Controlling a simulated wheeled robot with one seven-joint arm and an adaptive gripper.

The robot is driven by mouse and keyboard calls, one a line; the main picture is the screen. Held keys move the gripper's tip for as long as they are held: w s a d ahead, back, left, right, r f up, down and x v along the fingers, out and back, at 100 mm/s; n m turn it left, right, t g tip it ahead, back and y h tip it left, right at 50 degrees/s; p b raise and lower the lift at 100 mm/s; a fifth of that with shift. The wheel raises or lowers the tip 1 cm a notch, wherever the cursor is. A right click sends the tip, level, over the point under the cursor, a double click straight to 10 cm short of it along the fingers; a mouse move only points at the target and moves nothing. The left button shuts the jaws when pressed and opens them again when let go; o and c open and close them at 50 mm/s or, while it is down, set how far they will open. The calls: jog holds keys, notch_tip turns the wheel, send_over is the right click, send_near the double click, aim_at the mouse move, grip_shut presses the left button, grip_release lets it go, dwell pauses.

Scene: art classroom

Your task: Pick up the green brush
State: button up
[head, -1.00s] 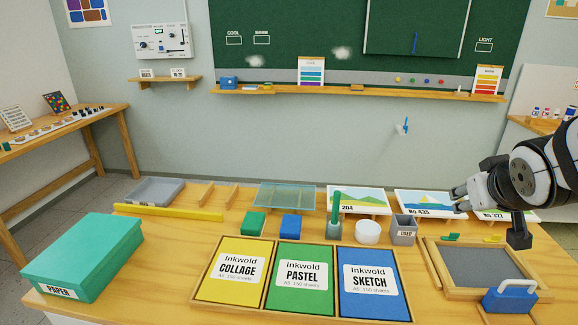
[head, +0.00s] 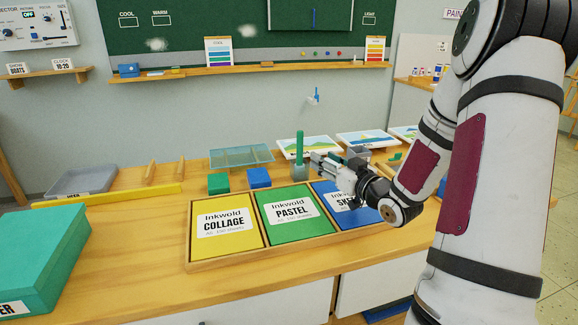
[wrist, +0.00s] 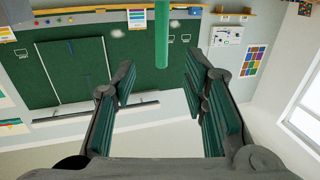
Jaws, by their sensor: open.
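The green brush (head: 299,147) stands upright in a small grey-green holder (head: 297,172) behind the pads. My gripper (head: 315,163) is open, just right of the brush and holder in the head view, pointing towards them. In the wrist view, which looks upside down, the green brush (wrist: 161,35) shows at the top centre. There it lies in line with the gap between the two spread fingers of my gripper (wrist: 160,80), beyond their tips. Nothing is between the fingers. The white cup is hidden behind my gripper in the head view.
Green (head: 218,183) and blue (head: 259,178) blocks stand left of the holder. A glass rack (head: 240,156) lies behind them. The grey cup (head: 357,153) is close behind my gripper. The pad tray (head: 190,232) lies in front, partly under my arm.

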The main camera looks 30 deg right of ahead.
aim_at(302, 146)
jog(key=shift+w+b, duration=1.15)
jog(key=shift+w, duration=5.1)
grip_shut()
